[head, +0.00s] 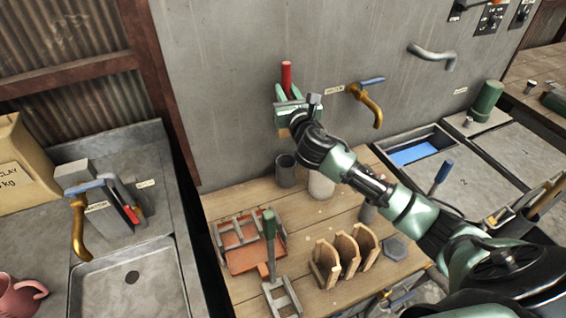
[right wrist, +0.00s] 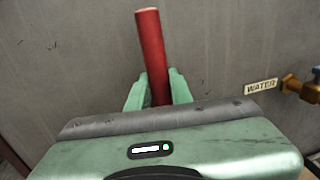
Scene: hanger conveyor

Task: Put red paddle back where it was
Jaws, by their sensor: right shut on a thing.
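The red paddle (head: 286,74) is upright in front of the grey wall above the wooden table. Only its red handle shows. My right gripper (head: 287,93) is shut around the handle, which stands up between the two green fingers. In the right wrist view the red paddle (right wrist: 152,55) leans slightly and rises between the fingers (right wrist: 158,90). The gripper body hides its lower part, so I cannot tell whether it touches anything below. My left gripper is not in view.
The wooden table (head: 310,212) holds a terracotta tray (head: 243,262), a green-handled tool (head: 269,240), upright wooden pieces (head: 347,254) and a dark cup (head: 285,172). A brass tap (head: 372,108) projects right of the gripper. A sink (head: 130,283) is at left, a water basin (head: 414,152) at right.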

